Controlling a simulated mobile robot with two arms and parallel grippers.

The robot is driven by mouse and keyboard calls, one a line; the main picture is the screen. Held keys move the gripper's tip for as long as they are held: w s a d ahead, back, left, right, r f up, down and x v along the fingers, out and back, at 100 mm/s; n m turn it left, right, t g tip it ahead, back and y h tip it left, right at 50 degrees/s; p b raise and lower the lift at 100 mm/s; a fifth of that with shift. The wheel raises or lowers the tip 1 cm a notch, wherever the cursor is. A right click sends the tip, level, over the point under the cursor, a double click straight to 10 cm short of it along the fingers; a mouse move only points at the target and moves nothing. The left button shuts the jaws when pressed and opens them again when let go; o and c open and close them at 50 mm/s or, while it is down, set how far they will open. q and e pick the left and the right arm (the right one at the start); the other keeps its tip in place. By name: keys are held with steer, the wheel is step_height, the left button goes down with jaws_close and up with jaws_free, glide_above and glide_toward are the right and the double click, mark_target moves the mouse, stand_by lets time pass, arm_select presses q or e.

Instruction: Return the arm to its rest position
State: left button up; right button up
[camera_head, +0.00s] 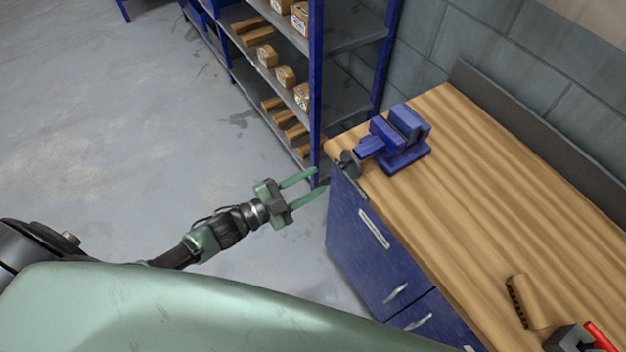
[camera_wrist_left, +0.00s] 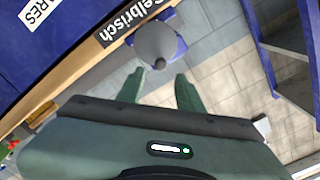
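My left gripper (camera_head: 306,187) reaches out over the floor, just left of the workbench's front corner. Its two green fingers are spread apart with nothing between them. In the left wrist view the open fingers (camera_wrist_left: 160,88) also show, with a grey round part of the blue vise (camera_wrist_left: 155,42) beyond them. In the head view the blue vise (camera_head: 399,140) stands on the far corner of the workbench. The fingers are apart from the vise and from the bench. My right gripper does not show in either view.
The wooden workbench (camera_head: 480,190) with blue drawers (camera_head: 370,245) fills the right side. A brown block (camera_head: 527,301) and a red-handled tool (camera_head: 600,337) lie on it. A blue shelf rack (camera_head: 316,90) with cardboard boxes stands behind the gripper. The floor (camera_head: 110,130) at left is clear.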

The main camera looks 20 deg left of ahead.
arm_select(q)
steer(key=s+a+f+n+g+y+b, duration=0.2)
steer(key=s+a+f+n+y, duration=0.15)
steer(key=f, duration=0.85)
steer(key=s+a+f+n+g+y+b, duration=0.1)
steer(key=s+a+f+n+y+b, duration=0.2)
steer(key=f, duration=0.8)
steer(key=s+a+f+n+g+y+b, duration=0.1)
steer(key=s+a+f+n+g+y, duration=0.3)
steer(key=f, duration=0.8)
steer(key=s+d+f+n+g+b, duration=0.1)
steer(key=s+f+g, duration=0.1)
steer(key=s+f, duration=0.3)
steer(key=s+d+f+n+g+b, duration=0.1)
steer(key=s+f, duration=0.5)
steer(key=s, duration=0.8)
steer(key=s+d+f+n+g+b, duration=0.1)
steer(key=s+f+g+b, duration=0.1)
steer(key=s+f, duration=0.4)
steer(key=s+g, duration=0.1)
steer(key=s, duration=0.3)
steer(key=shift+f+y, duration=0.1)
steer(key=shift+y, duration=0.15)
